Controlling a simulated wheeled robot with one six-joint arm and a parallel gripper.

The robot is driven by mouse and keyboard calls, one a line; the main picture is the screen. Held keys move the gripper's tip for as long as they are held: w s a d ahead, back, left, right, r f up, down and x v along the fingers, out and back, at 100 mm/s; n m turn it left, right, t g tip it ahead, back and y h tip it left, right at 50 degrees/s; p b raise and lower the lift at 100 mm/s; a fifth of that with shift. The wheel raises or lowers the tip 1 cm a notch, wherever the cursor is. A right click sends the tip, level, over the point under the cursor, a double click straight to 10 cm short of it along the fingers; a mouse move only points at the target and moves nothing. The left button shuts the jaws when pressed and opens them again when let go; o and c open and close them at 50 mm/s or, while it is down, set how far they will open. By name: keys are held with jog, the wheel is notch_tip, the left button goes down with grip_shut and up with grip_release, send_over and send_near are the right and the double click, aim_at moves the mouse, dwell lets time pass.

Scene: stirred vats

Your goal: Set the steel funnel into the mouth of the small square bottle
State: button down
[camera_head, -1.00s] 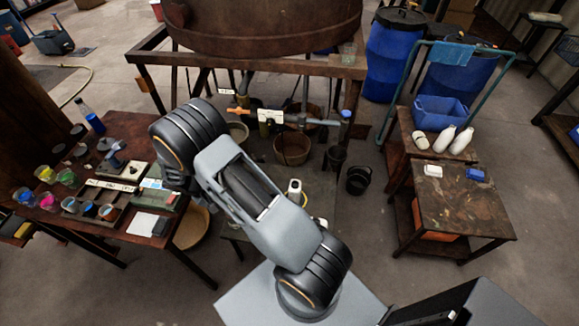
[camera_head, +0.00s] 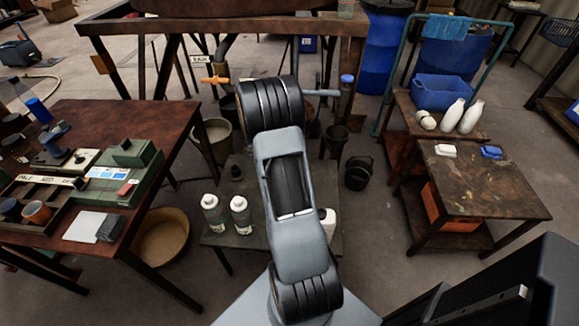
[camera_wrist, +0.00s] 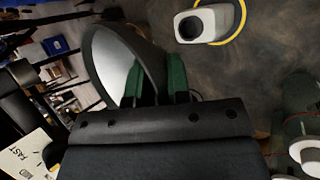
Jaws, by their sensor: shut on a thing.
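My gripper (camera_wrist: 165,80) shows in the wrist view with its green fingers shut on the steel funnel (camera_wrist: 122,66). The funnel is a shiny grey cone with a wide dark rim, held tilted on its side; its spout is hidden. A small pale, squarish bottle (camera_wrist: 190,27) with a dark mouth is near the top of the wrist view, apart from the funnel. A yellow ring lies around or behind it. In the head view, a white container (camera_head: 329,222) partly behind my arm may be this bottle. My arm hides the gripper and funnel there.
Two white-capped clear bottles (camera_head: 240,216) stand on the low dark table (camera_head: 228,240). A cluttered bench (camera_head: 150,120) is at left. A stained side table (camera_head: 490,190) is at right. A black bucket (camera_head: 358,173) stands on the floor between.

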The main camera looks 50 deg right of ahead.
jog(key=shift+s+d+f+b, duration=0.3)
jog(key=shift+d+f, duration=0.1)
jog(key=shift+d, duration=0.1)
jog(key=shift+s+d+f+b, duration=0.25)
jog(key=shift+d+f, duration=0.1)
jog(key=shift+d, duration=0.1)
jog(key=shift+f+b, duration=1.9)
jog(key=shift+f, duration=0.7)
jog(key=shift+f+b, duration=0.75)
jog(key=shift+b, duration=0.15)
jog(key=shift+f+b, duration=1.25)
jog(key=shift+b, duration=0.75)
jog(key=c, duration=1)
grip_release()
jog(key=p+v, duration=0.3)
jog(key=v, duration=1.1)
jog(key=shift+s, duration=0.2)
